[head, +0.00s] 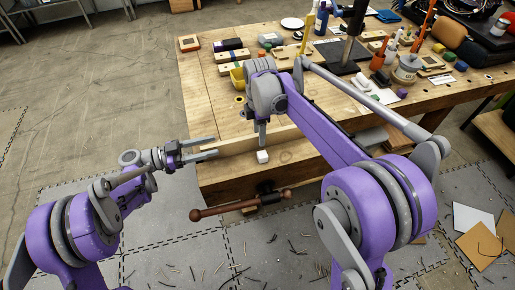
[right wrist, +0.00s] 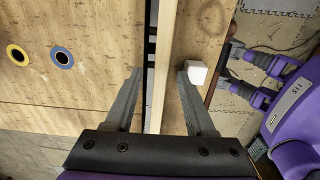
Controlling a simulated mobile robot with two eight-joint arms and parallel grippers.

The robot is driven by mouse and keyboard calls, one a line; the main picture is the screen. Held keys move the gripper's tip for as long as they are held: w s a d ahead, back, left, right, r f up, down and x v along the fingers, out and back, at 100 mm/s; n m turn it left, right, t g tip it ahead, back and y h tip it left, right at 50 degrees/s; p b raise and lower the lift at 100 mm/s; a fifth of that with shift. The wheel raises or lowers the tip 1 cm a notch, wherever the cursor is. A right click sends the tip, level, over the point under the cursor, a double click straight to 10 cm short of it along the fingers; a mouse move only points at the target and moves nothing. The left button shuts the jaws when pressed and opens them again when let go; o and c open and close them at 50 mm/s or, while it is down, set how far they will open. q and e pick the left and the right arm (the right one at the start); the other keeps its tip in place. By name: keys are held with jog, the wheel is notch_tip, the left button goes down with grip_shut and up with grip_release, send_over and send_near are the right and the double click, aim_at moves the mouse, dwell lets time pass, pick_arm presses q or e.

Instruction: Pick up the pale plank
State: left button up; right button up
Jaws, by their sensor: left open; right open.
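The pale plank (right wrist: 160,70) is a long narrow strip in the right wrist view, running up the picture beside a dark slot in the bench top. It also shows near the bench's front edge in the head view (head: 238,145). My right gripper (right wrist: 154,92) points down over the plank with its fingers open, one on each side, apart from it. In the head view, this gripper (head: 262,143) is seen side-on. My left gripper (head: 214,148) is open at the bench's front left corner, its fingers pointing right toward the plank's end. Whether they touch it is unclear.
A white block (head: 262,156) sits on the front strip of the wooden bench (head: 206,100), close to my right gripper. A vise handle (head: 240,207) sticks out in front. The left bench top is mostly clear.

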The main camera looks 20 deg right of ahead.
pick_arm(q)
jog(key=shift+d, duration=0.65)
pick_arm(e)
jog(key=shift+f, duration=0.65)
pick_arm(q)
grip_shut()
pick_arm(e)
grip_shut()
